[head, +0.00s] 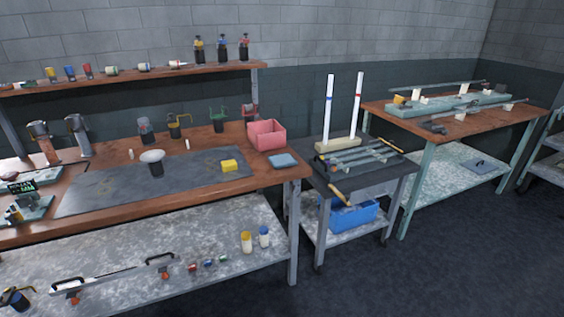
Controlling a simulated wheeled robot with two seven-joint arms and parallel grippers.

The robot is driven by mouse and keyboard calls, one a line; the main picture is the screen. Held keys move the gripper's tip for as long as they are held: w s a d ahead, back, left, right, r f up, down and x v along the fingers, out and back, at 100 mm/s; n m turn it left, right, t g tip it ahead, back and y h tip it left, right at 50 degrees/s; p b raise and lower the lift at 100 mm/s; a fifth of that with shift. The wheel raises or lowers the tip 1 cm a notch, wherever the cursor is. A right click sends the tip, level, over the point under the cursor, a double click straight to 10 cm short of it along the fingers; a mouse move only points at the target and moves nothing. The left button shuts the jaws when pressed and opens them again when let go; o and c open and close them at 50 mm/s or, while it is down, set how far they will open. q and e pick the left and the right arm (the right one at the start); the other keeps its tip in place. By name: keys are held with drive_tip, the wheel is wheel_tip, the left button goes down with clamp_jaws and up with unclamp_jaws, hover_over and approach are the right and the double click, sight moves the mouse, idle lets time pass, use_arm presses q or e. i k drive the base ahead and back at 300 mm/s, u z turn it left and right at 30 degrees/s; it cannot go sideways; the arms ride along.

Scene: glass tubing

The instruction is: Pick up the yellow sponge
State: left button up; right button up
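A small bright yellow sponge (229,165) lies on the dark grey mat (110,187) on the wooden workbench, near the mat's right end. It looks like a plain block with nothing on top of it. Neither of my grippers shows in the head view.
A pink bin (266,135) stands behind and right of the sponge, and a blue folded cloth (283,160) lies to its right. A white-topped dark holder (152,162) stands on the mat to the left. A grey cart (368,182) with tubes stands right of the bench.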

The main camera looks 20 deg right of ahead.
sight(230, 164)
drive_tip(key=z, duration=1.9)
drive_tip(key=i, duration=2)
drive_tip(key=u, duration=3.2)
